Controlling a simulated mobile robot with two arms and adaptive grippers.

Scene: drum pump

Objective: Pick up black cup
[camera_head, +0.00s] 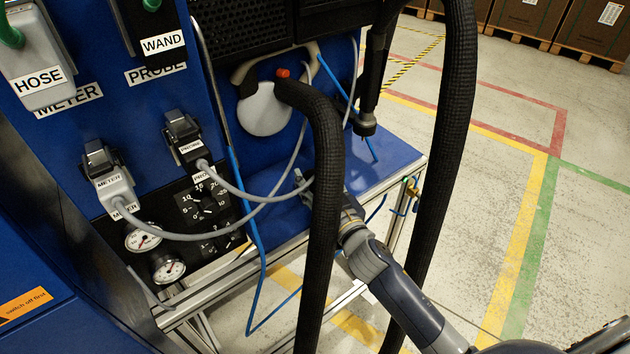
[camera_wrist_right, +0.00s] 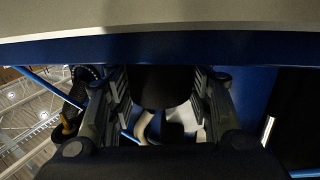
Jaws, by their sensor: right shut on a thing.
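My right gripper (camera_head: 346,208) is low at the front of the blue pump stand, partly hidden behind a thick black hose in the head view. In the right wrist view its two ridged fingers (camera_wrist_right: 160,100) stand on either side of a dark rounded thing, which looks like the black cup (camera_wrist_right: 161,82), and are shut on it. The cup's lower side and contact faces are in shadow. I cannot make out the cup in the head view. My left gripper is not in view.
Thick black hoses (camera_head: 325,160) hang in front of the blue shelf (camera_head: 385,160). Grey cables run from labelled plugs (camera_head: 112,190) at left, above gauges (camera_head: 168,267). A blue tube (camera_head: 262,280) loops below. The marked floor (camera_head: 480,200) at right is open.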

